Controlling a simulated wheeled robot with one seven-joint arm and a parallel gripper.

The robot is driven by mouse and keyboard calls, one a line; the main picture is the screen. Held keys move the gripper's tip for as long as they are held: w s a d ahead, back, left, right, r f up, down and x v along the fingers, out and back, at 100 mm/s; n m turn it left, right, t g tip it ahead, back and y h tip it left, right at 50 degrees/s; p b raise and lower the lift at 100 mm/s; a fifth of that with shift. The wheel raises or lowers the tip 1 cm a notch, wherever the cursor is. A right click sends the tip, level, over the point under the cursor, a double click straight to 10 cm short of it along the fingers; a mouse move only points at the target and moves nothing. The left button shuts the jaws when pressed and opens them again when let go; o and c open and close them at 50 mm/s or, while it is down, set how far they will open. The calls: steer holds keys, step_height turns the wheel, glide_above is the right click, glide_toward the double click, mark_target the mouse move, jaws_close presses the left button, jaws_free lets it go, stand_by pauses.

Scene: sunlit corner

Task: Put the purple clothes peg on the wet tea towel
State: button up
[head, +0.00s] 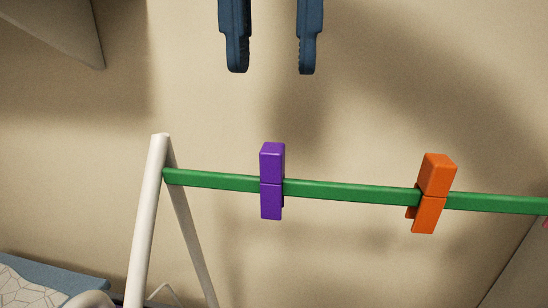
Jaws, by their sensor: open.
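The purple clothes peg (271,180) is clipped upright on a green rail (350,192), part of it above the rail and part below. My gripper (272,70) points down at the top of the head view. Its two dark blue fingers are apart with nothing between them. The fingertips show above the purple peg in the picture, with a clear gap to it. I cannot make out a wet tea towel in this view.
An orange peg (432,193) is clipped, slightly tilted, on the same rail to the right. A white frame (148,220) holds the rail's left end. A patterned surface with a blue-grey edge (60,276) is at the lower left. The wall behind is plain.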

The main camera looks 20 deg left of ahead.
mark_target(272, 147)
step_height(272, 147, down, 6)
steer(key=b, duration=0.6)
steer(key=shift+b, duration=0.3)
steer(key=shift+f+p, duration=0.2)
steer(key=shift+p, duration=0.4)
steer(key=shift+f, duration=0.95)
steer(key=c, duration=0.7)
step_height(272, 147, up, 7)
steer(key=p, duration=0.8)
steer(key=shift+r+p, duration=0.15)
steer(key=shift+p, duration=0.25)
